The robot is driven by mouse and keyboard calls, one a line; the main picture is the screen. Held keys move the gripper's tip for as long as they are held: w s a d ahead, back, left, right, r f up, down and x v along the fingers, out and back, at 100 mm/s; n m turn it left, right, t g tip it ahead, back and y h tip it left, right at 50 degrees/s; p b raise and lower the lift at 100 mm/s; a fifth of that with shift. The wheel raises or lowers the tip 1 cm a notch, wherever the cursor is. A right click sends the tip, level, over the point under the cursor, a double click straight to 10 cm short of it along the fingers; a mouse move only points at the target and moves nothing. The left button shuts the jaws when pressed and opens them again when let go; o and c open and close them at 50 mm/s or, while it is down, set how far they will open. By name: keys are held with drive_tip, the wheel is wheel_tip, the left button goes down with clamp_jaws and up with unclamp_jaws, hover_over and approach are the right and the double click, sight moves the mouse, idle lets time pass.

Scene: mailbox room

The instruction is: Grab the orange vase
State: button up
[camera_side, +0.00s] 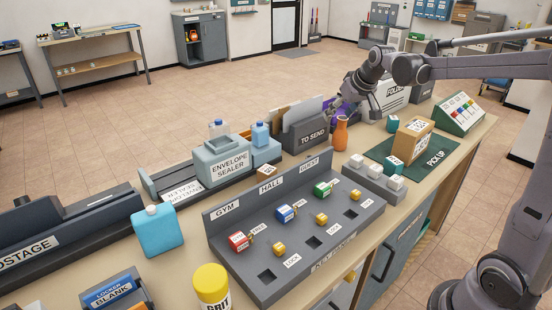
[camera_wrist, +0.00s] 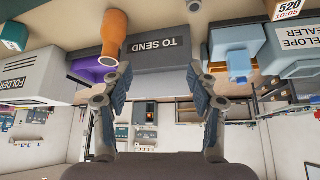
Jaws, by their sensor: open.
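The orange vase (camera_side: 341,133) stands upright on the counter in the side view, just right of the grey TO SEND box (camera_side: 305,131). It also shows in the wrist view (camera_wrist: 114,33), upside down as that picture is inverted, left of the TO SEND box (camera_wrist: 162,48). My gripper (camera_side: 338,104) is above and behind the vase in the side view. In the wrist view my gripper (camera_wrist: 159,70) has its two fingers spread wide with nothing held between them. The left finger is near the vase's neck in that picture; I cannot tell the exact gap.
A purple item (camera_side: 347,111) and a white FOLDER box (camera_side: 392,94) stand behind the vase. A cardboard parcel (camera_side: 411,139) sits on the green PICK UP mat (camera_side: 436,157) to the right. The key rack (camera_side: 297,225) and envelope sealer (camera_side: 224,160) fill the nearer counter.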

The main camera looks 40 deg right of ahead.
drive_tip(key=m, duration=0.1)
approach(344, 118)
drive_tip(key=shift+h, duration=0.3)
drive_tip(key=w+f, duration=0.2)
drive_tip(key=f, duration=0.1)
drive_tip(key=shift+w+a+f, duration=0.1)
drive_tip(key=shift+f, duration=0.15)
drive_tip(key=shift+w+d+f, duration=0.1)
drive_tip(key=shift+d+f, duration=0.1)
drive_tip(key=shift+d, duration=0.05)
drive_tip(key=x, duration=0.5)
drive_tip(key=shift+s+x, duration=0.15)
drive_tip(key=shift+x, duration=1.25)
drive_tip(key=shift+s+x, duration=0.1)
drive_tip(key=shift+x, duration=1.3)
drive_tip(key=shift+a+f, duration=0.15)
drive_tip(key=shift+f, duration=0.05)
clamp_jaws()
